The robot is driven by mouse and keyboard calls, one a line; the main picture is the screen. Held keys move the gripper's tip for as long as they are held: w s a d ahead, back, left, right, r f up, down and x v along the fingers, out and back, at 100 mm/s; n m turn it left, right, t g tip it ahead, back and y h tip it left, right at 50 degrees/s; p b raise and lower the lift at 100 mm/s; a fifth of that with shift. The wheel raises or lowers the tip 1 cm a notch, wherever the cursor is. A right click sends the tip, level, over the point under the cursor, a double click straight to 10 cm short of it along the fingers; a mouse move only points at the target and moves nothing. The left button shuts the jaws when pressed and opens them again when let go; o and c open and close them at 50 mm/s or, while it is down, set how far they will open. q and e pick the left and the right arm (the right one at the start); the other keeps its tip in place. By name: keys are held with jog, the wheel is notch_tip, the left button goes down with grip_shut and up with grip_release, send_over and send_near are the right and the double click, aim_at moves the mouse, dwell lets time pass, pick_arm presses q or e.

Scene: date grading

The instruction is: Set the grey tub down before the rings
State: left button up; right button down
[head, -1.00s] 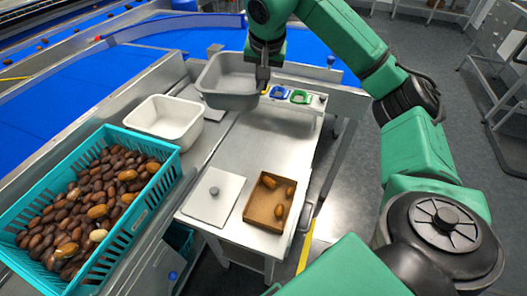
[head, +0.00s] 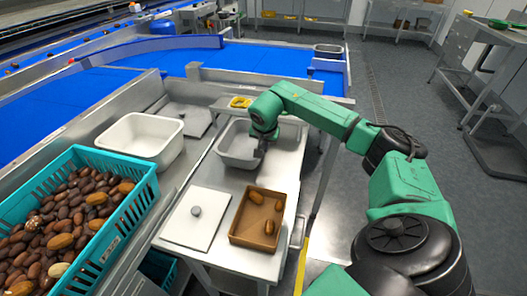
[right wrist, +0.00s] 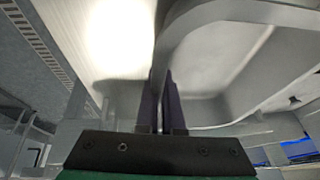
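In the right wrist view the two dark fingers (right wrist: 162,102) close on the wall of the tub (right wrist: 192,32). The tub looks level and low over the table; I cannot tell whether its base touches. A yellow ring (head: 240,102) shows on the ledge behind the tub. Any other rings are hidden behind the tub and my arm. My left gripper is out of view.
A white tub (head: 142,135) and a teal crate (head: 128,221) of dates stand at the left. A grey plate (head: 187,120) lies bare behind them. A white board (head: 180,229) with a knob and a brown tray (head: 258,242) with several dates occupy the near table.

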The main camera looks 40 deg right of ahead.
notch_tip(320, 180, down, 2)
jog(key=shift+f, duration=0.2)
jog(key=c, duration=1)
grip_release()
jog(key=shift+c, duration=0.2)
jog(key=shift+r, duration=0.25)
jog(key=v, duration=1.2)
jog(key=shift+w, duration=0.1)
